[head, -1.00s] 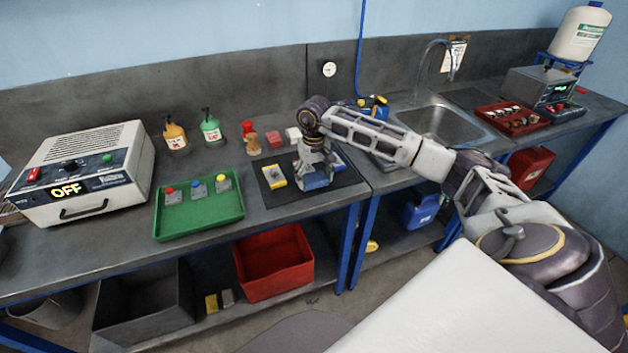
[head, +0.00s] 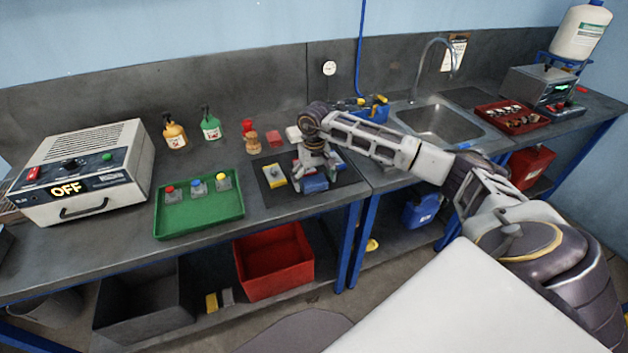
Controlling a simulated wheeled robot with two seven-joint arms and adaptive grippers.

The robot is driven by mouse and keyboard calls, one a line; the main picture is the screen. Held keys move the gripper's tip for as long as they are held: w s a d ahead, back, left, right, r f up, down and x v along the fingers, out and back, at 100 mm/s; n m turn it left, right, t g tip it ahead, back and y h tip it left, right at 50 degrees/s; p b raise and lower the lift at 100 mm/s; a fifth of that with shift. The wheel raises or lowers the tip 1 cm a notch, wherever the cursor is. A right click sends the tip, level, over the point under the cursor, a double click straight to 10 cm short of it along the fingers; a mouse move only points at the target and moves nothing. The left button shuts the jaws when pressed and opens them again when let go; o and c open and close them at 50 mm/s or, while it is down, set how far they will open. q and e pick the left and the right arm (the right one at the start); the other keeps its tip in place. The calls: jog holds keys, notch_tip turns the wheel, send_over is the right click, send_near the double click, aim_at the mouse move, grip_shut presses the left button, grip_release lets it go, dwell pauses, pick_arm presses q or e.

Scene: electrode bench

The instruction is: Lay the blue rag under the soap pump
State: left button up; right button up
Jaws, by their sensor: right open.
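A blue folded piece (head: 314,184), likely the blue rag, lies on the dark mat (head: 272,199). My right gripper (head: 317,171) is open just above and behind it, partly covering the mat; I cannot tell whether a finger touches it. Two pump bottles stand upright at the back of the bench: an orange one (head: 175,136) and a green one (head: 211,127). Their labels are too small to read, so I cannot tell which is the soap pump. My left gripper is not in view.
A yellow piece (head: 274,177) lies on the mat left of the blue one. A green tray (head: 199,216) with several buttons stands in front of the bottles. A white device (head: 88,165) is at the left, and a sink (head: 440,120) at the right. A red block (head: 274,138) stands behind the mat.

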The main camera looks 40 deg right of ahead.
aim_at(314, 180)
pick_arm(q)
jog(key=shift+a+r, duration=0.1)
pick_arm(e)
jog(key=shift+r, duration=0.1)
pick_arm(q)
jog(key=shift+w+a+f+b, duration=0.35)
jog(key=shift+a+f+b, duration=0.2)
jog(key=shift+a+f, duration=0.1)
pick_arm(e)
notch_tip(314, 180, up, 12)
dwell(0.4)
dwell(0.3)
